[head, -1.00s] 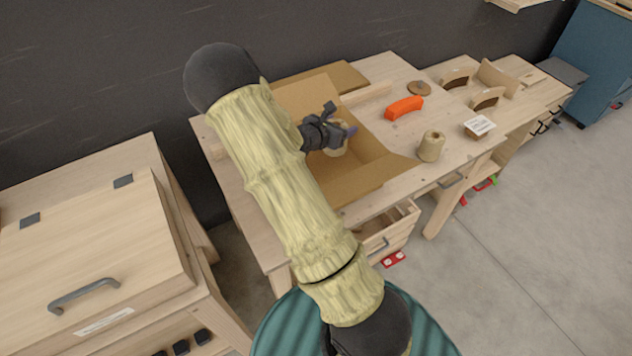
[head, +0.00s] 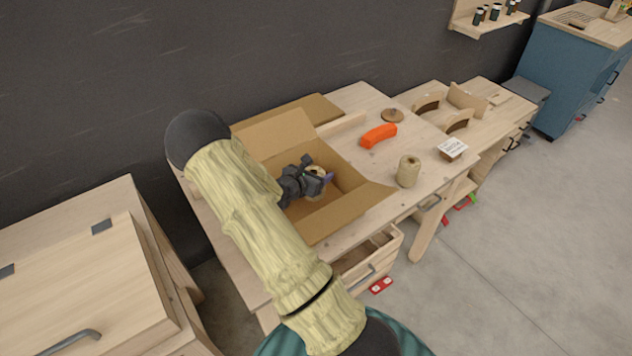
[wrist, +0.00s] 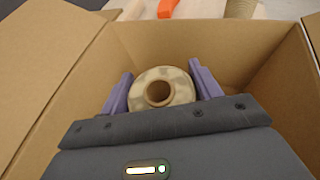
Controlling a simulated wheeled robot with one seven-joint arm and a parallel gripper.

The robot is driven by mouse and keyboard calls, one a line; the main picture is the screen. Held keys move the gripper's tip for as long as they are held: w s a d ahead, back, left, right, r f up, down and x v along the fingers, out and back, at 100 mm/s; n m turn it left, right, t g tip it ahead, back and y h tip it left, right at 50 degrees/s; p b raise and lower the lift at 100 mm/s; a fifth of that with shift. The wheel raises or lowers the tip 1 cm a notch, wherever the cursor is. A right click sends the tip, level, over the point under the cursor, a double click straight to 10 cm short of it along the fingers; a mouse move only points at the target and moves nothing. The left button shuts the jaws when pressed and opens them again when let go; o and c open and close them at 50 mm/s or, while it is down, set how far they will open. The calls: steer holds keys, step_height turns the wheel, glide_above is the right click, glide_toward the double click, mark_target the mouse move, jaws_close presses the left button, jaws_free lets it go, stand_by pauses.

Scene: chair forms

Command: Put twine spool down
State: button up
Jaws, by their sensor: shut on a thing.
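My gripper (wrist: 163,94) is shut on a pale twine spool (wrist: 178,82), with one purple finger on each side of it. In the wrist view the spool's round end and central hole face the camera. In the head view the spool (head: 314,195) is mostly hidden by my gripper (head: 322,180). Both are inside the open cardboard box (head: 345,216) on the workbench. I cannot tell whether the spool touches the box floor. A second, similar spool (head: 408,172) stands upright on the bench, right of the box.
An orange curved object (head: 378,135), a round wooden disc (head: 392,115) and a labelled white block (head: 452,147) lie on the workbench (head: 385,180). The box's walls and open flaps surround my gripper. An open drawer (head: 368,258) is below the bench front.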

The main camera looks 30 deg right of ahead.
steer(key=shift+f+p, duration=0.3)
steer(key=shift+f, duration=1.7)
steer(key=shift+f, duration=0.2)
steer(key=o, duration=1.1)
steer(key=shift+c, duration=0.2)
steer(key=shift+r, duration=0.1)
steer(key=shift+r, duration=0.2)
steer(key=shift+s+a, duration=0.15)
steer(key=shift+a, duration=0.25)
steer(key=b+v, duration=0.1)
steer(key=v, duration=0.5)
steer(key=shift+a+r, duration=0.2)
steer(key=shift+a, duration=0.05)
